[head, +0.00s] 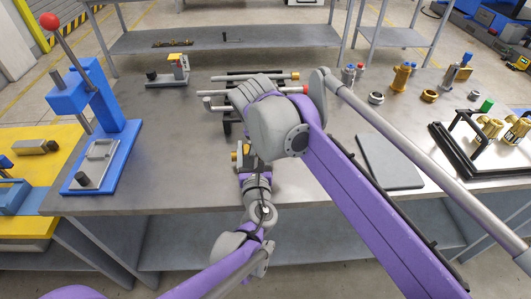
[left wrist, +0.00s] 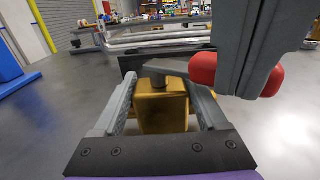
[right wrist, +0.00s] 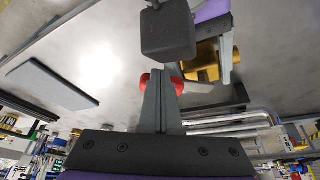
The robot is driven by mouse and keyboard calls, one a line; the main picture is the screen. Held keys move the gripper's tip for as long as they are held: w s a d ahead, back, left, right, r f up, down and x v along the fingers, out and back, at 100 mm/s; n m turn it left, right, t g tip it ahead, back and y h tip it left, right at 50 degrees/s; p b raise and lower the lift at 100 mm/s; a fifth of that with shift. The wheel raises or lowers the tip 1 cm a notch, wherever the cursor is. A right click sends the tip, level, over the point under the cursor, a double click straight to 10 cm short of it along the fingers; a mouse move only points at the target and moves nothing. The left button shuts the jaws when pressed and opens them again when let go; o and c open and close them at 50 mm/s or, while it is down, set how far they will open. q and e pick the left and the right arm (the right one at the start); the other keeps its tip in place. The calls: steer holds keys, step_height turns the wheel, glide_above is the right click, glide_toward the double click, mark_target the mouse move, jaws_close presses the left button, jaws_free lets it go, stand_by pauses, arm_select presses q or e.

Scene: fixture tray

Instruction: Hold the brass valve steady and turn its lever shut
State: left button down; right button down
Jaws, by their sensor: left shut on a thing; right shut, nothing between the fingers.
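The brass valve (left wrist: 162,108) sits between the two fingers of my left gripper (left wrist: 163,90), which is shut on its body. In the head view the valve (head: 237,159) is mostly covered by my arms. Its grey lever (left wrist: 168,67) points right in the left wrist view and has a red grip (left wrist: 203,70). My right gripper (right wrist: 160,75) is shut and empty. Its fingers lie across the red grip (right wrist: 178,86), which shows on both sides of them; I cannot tell if they touch. The valve body (right wrist: 205,65) also shows in the right wrist view.
A blue lever press (head: 110,125) stands at the left. A rack of rods (head: 215,92) lies behind the valve. A grey plate (head: 388,160) and a black tray (head: 455,165) with brass parts are at the right. Bare table (head: 180,160) lies left of the valve.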

steer(key=n, duration=0.1)
steer(key=w+d+n+y, duration=0.1)
steer(key=shift+w+d+n, duration=0.15)
steer(key=shift+d+n, duration=0.15)
steer(key=shift+n, duration=0.1)
steer(key=shift+w+d+n, duration=0.3)
steer(key=shift+w+n, duration=0.2)
steer(key=shift+w, duration=0.05)
steer(key=shift+a, duration=0.15)
steer(key=shift+s+a, duration=0.2)
steer(key=shift+a, duration=0.5)
